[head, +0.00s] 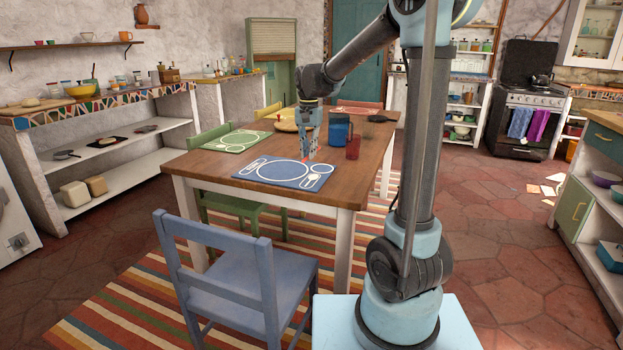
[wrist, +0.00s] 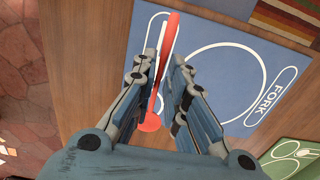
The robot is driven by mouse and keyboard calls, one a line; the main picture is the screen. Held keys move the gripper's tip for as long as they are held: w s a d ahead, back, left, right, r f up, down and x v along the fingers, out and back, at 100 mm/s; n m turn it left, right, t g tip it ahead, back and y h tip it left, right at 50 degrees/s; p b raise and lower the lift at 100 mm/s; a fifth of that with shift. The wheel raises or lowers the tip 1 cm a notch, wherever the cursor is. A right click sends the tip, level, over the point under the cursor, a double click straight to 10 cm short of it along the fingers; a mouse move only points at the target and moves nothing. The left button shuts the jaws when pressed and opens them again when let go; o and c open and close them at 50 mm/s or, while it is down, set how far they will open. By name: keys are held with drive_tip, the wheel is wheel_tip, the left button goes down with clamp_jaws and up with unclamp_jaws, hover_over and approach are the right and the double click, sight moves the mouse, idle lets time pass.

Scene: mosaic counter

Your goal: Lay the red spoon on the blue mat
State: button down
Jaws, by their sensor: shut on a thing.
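The red spoon (wrist: 170,38) is between the fingers of my gripper (wrist: 166,62) in the wrist view. The gripper is shut on it, and the fingers hide part of its middle. One end of the spoon appears over the blue mat (wrist: 205,32); the rounder end lies back toward the gripper's base. I cannot tell whether the spoon touches the mat. In the head view my gripper (head: 308,148) points down at the far edge of the blue mat (head: 255,182), near the right side. The mat has white outlines of a plate and cutlery, with a FORK label.
A blue pitcher (head: 340,131) and a red cup (head: 352,147) stand close to the right of my gripper. A green mat (head: 236,141) lies farther back on the wooden table (head: 205,168). A blue chair (head: 232,275) stands at the table's near side.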

hover_over(310, 182)
wheel_tip(310, 182, down, 5)
drive_tip(key=shift+w+r, duration=0.1)
drive_tip(key=shift+f, duration=2.45)
drive_tip(key=c, duration=1.4)
unclamp_jaws()
drive_tip(key=shift+r, duration=0.15)
